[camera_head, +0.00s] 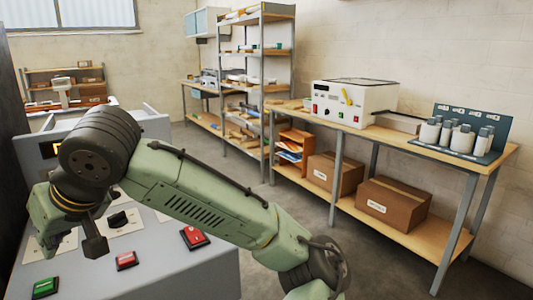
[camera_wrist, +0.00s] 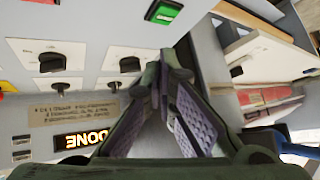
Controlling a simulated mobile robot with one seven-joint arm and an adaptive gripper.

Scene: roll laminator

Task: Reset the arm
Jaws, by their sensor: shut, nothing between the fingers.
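My green arm reaches across the front of the head view. My gripper shows in the wrist view (camera_wrist: 160,72), its two dark fingers with purple pads meeting at the tips, with nothing between them. It is in front of the laminator's grey control panel (camera_wrist: 95,90). In the head view the same panel (camera_head: 205,272) lies below my arm, with a green button (camera_head: 46,287), two red buttons (camera_head: 193,237) and a black knob (camera_head: 118,219). My arm hides part of the panel.
A wooden workbench (camera_head: 440,138) along the right wall bears a white device (camera_head: 350,102) and a rack of grey bottles (camera_head: 458,138). Cardboard boxes (camera_head: 393,202) sit on its lower shelf. Metal shelving (camera_head: 262,60) stands behind. The floor between is clear.

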